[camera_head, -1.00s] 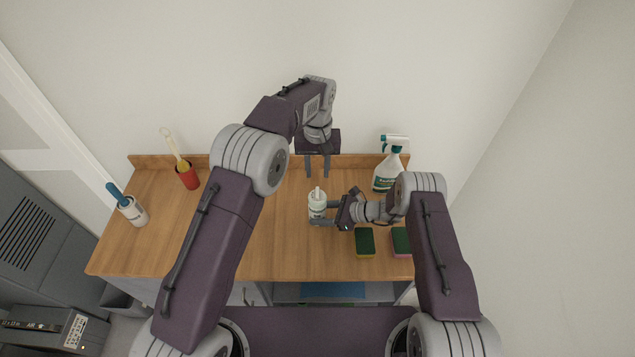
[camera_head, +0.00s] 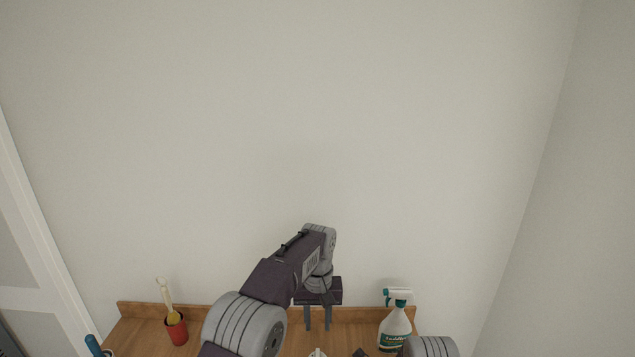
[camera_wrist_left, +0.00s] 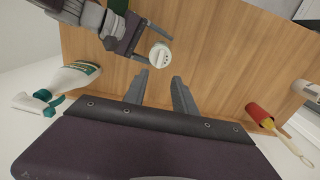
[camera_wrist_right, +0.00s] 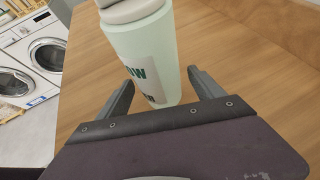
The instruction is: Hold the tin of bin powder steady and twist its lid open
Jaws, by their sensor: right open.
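The tin of bin powder is a pale green cylinder with dark lettering (camera_wrist_right: 143,50) and a white lid (camera_wrist_left: 160,55). It stands on the wooden worktop; in the head view only its top (camera_head: 317,352) shows, at the bottom edge. My right gripper (camera_wrist_right: 160,80) is open, with its fingers on either side of the tin; whether they touch it cannot be told. My left gripper (camera_head: 318,327) is open and empty, fingers pointing down, behind the tin in the head view. In the left wrist view its fingertips (camera_wrist_left: 159,79) are apart from the lid.
A spray bottle (camera_head: 395,328) stands at the right and a red cup with a brush (camera_head: 176,328) at the left. A blue-handled thing (camera_head: 94,345) is at the lower left. The worktop's raised back edge (camera_head: 140,311) meets the wall. Washing machines (camera_wrist_right: 27,62) stand beyond.

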